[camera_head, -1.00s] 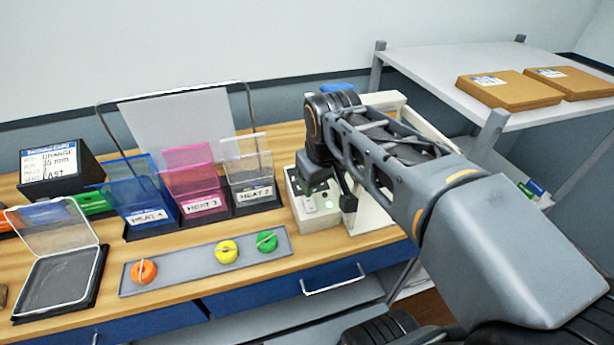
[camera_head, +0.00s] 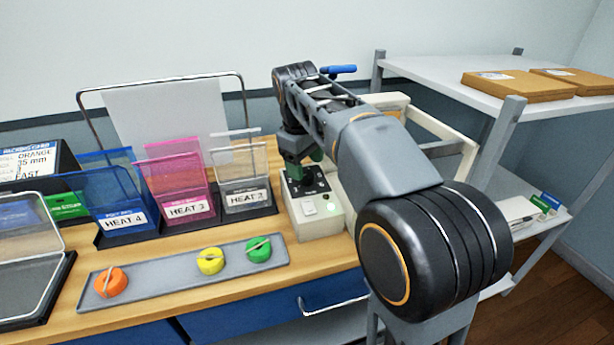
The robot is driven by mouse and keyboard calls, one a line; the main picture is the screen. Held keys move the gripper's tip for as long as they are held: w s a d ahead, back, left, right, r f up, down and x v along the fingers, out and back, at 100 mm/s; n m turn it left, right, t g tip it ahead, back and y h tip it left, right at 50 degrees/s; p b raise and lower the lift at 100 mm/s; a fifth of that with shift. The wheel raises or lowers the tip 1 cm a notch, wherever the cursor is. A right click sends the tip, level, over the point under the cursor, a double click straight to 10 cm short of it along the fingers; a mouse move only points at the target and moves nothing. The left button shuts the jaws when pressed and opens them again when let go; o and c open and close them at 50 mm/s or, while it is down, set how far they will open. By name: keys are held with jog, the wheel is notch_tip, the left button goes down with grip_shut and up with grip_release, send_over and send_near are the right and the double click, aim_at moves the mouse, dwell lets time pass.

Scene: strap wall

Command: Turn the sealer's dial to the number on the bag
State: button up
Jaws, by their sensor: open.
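The sealer (camera_head: 312,222) is a pale box with a black top panel and a light switch, standing right of the bag holders. Its blue handle (camera_head: 340,69) shows behind my arm. My gripper (camera_head: 300,168) is over the black panel, mostly hidden by my own arm; its jaws are open. The dial itself is not clear: the gripper covers that part of the panel. A blue bag holder (camera_head: 112,212) reads HEAT 4, a pink one (camera_head: 178,195) HEAT 3, and a clear one (camera_head: 243,185) HEAT 2. No bag is held.
A grey tray (camera_head: 150,281) in front carries orange, yellow and green knob-like pieces. A dark card stand (camera_head: 60,160) and an open clear-lidded case (camera_head: 20,280) are at left. A white shelf (camera_head: 440,66) with brown packets (camera_head: 520,84) stands at right.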

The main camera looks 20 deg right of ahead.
aim_at(307, 174)
jog(key=shift+w+d+f, duration=0.1)
jog(key=shift+d+f, duration=0.05)
jog(key=shift+f, duration=1.35)
jog(key=shift+c, duration=0.4)
jog(key=c, duration=0.8)
jog(key=shift+r, duration=0.1)
jog(key=shift+c, duration=0.2)
